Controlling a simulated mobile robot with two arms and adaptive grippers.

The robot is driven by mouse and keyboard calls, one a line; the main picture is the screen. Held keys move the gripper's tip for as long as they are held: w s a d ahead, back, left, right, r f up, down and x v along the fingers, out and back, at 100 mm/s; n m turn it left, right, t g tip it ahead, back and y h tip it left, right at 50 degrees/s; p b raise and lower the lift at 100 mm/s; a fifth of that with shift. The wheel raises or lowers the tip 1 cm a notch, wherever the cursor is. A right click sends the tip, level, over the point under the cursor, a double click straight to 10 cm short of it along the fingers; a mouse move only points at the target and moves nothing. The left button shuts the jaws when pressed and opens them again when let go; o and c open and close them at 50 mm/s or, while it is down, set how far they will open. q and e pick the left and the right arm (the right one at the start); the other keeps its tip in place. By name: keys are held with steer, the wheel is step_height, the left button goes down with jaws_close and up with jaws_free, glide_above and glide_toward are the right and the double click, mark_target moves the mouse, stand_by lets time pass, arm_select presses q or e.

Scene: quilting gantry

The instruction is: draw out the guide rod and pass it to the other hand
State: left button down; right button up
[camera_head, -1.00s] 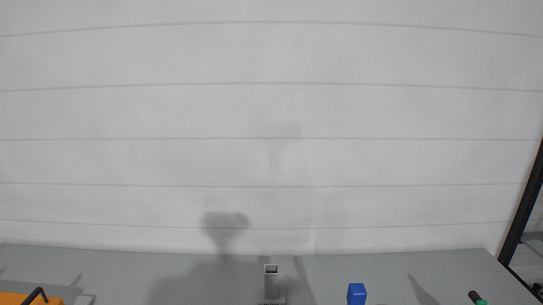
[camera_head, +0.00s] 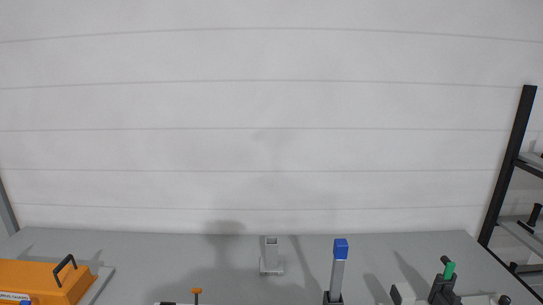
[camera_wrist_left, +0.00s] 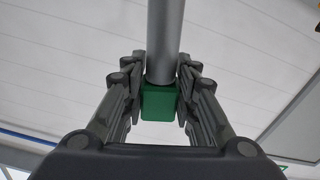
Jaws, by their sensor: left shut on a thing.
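In the left wrist view my left gripper (camera_wrist_left: 162,100) is shut on the green end block of a grey round rod, taken as the guide rod (camera_wrist_left: 165,40). The green block (camera_wrist_left: 159,103) sits between the fingers, and the rod runs from it out of the top of the view. The rod's far end is out of view. Neither gripper can be made out in the head view. A grey post with a square open top (camera_head: 271,254) stands on the grey table (camera_head: 220,265), and no rod shows in it.
A blue-topped grey post (camera_head: 340,262) stands in a dark base right of centre. An orange case (camera_head: 38,280) with a black handle is at left. An orange knob (camera_head: 196,291) is at the front edge. A black fixture with a green part (camera_head: 449,270) and a dark rack (camera_head: 507,170) are at right.

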arm_select(q)
step_height(320, 180, down, 5)
steer(key=b, duration=0.3)
steer(key=shift+f, duration=0.1)
steer(key=s+f+b, duration=0.6)
steer(key=f+b, duration=0.4)
steer(key=f, duration=0.2)
steer(key=shift+s, duration=0.35)
arm_select(e)
step_height(320, 180, down, 14)
steer(key=s, duration=0.1)
steer(key=shift+d, duration=0.2)
arm_select(q)
steer(key=shift+w+r, duration=0.1)
